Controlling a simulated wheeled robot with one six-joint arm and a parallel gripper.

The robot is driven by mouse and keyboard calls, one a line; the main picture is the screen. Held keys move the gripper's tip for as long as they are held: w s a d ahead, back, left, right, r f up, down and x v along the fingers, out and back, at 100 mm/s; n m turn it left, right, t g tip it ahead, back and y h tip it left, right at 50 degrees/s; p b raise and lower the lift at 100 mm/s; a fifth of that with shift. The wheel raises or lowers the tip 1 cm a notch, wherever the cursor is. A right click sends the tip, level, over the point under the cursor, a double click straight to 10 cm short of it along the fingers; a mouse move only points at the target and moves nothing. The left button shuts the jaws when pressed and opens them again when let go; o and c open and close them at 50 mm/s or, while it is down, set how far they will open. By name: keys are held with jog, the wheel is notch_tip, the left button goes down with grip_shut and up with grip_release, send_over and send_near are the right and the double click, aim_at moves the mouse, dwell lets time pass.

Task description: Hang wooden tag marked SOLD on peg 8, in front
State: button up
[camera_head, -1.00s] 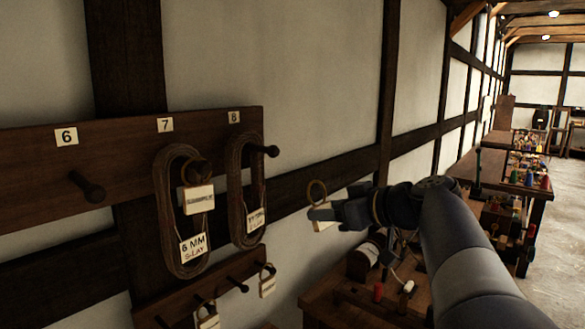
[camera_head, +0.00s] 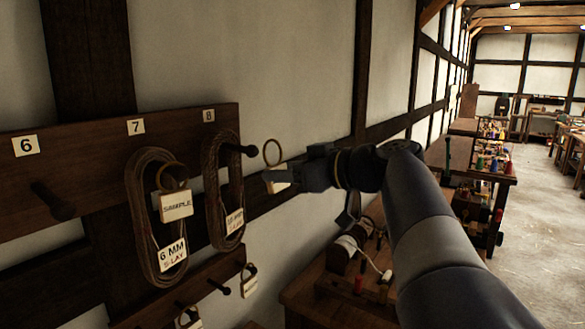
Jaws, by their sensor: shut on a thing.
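My gripper (camera_head: 282,178) is shut on a small wooden tag (camera_head: 279,186) with a ring loop (camera_head: 273,152) standing up above it. Its lettering is hidden by the fingers. Peg 8 (camera_head: 248,150) sticks out under the number 8 label (camera_head: 209,115) at the right end of the dark peg board. A coil of rope (camera_head: 223,190) with a white label hangs on peg 8. The loop is just right of the peg tip in the picture, apart from it, and level with it.
Peg 7 holds a rope coil (camera_head: 148,240) and a SAMPLE tag (camera_head: 176,205). Peg 6 (camera_head: 52,200) is empty. A lower rail (camera_head: 190,285) carries tags on small pegs. A workbench (camera_head: 300,290) stands below my arm. The wall right of the board is bare.

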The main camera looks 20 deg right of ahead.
jog(key=x, duration=0.7)
jog(key=shift+p, duration=0.35)
jog(key=shift+w+r, duration=0.1)
dwell(0.4)
dwell(0.5)
jog(key=o, duration=1.1)
